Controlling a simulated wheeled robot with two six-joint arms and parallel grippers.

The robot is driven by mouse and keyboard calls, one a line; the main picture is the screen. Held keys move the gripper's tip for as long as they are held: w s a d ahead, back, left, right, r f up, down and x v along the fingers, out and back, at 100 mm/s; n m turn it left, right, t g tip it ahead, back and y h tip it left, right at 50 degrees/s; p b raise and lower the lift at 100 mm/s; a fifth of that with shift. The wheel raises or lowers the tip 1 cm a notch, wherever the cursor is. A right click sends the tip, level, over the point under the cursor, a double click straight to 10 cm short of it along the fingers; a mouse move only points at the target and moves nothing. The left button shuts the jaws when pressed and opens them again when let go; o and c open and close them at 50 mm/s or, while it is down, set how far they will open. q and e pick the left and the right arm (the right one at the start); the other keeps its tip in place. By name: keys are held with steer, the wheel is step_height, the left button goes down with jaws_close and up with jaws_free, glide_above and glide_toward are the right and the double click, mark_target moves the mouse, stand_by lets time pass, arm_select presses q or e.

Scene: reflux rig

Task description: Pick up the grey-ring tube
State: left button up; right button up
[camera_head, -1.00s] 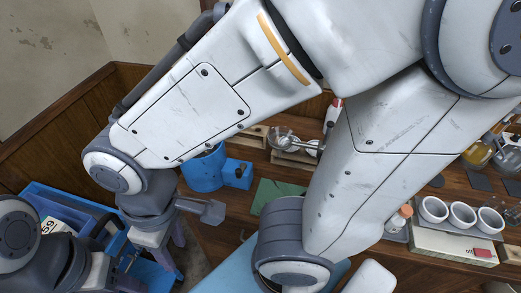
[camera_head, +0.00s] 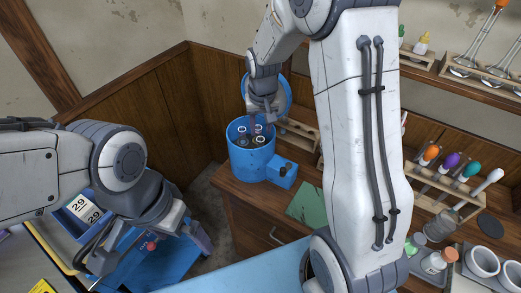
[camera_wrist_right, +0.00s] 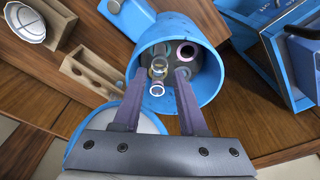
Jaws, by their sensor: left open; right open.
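A blue round vessel (camera_head: 250,160) stands at the table's left end with its round lid (camera_head: 283,92) raised. I cannot tell for sure which ring is grey. My right gripper (camera_head: 256,122) is open over the vessel's mouth; in the right wrist view its fingers (camera_wrist_right: 160,74) reach the opening on either side of the tubes. My left gripper (camera_head: 150,250) is open over a blue bin at the left.
A blue box (camera_head: 283,172) adjoins the vessel. Wooden racks (camera_head: 298,135) stand behind it, and a green mat (camera_head: 308,204) lies to its right. A rack of coloured-cap tubes (camera_head: 445,180) and white cups (camera_head: 482,262) are farther right. A wooden wall is close behind.

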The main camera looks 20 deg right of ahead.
mark_target(261, 140)
step_height(261, 140, down, 3)
steer(key=shift+w+r, duration=0.15)
steer(key=shift+r, duration=0.05)
steer(key=f, duration=0.1)
steer(key=f+p, duration=0.2)
steer(key=f, duration=0.1)
steer(key=shift+w+d, duration=0.15)
steer(key=shift+w, duration=0.1)
steer(key=shift+w+f, duration=0.15)
steer(key=shift+f, duration=0.35)
jaws_close()
